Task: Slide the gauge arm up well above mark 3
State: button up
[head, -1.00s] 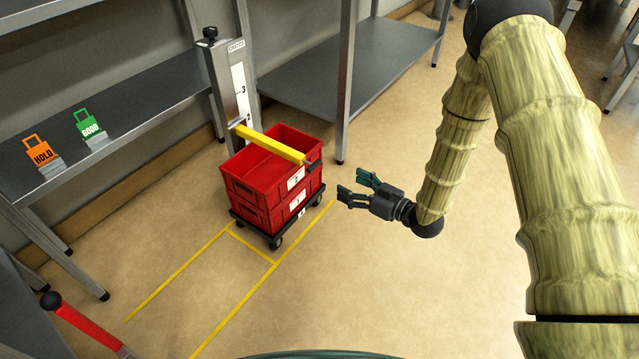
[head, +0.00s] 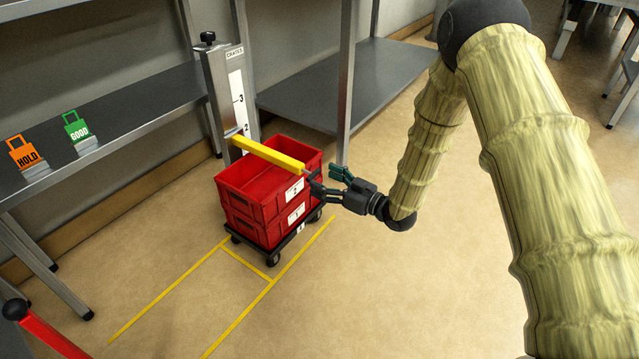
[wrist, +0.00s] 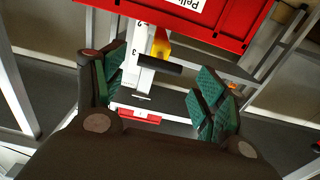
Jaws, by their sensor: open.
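The gauge arm (head: 268,154) is a yellow bar reaching out from the upright gauge post (head: 222,90) over the red crates. In the head view it meets the post a little below mark 2; mark 3 (head: 239,99) is above. A dark handle (wrist: 158,63) sits at its free end. The wrist view also shows the yellow bar (wrist: 160,43) behind that handle. My gripper (head: 324,180) is open at the handle's end. In the wrist view the handle lies between the spread teal finger pads (wrist: 160,82); contact cannot be told.
Two stacked red crates (head: 240,205) stand on a wheeled dolly (head: 272,258) under the bar. A shelf leg (head: 346,90) rises close behind my gripper. HOLD (head: 24,152) and GOOD (head: 76,127) tags stand on the left shelf. Floor in front is clear.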

jog(key=shift+b+x, duration=0.35)
jog(key=shift+x, duration=0.85)
jog(key=c, duration=1.4)
jog(key=shift+c, duration=0.2)
jog(key=shift+r, duration=0.15)
notch_tip(320, 180, up, 19)
jog(key=p, duration=1.6)
jog(key=shift+w+d, duration=0.1)
jog(key=o, duration=1.4)
jog(key=shift+o, duration=0.2)
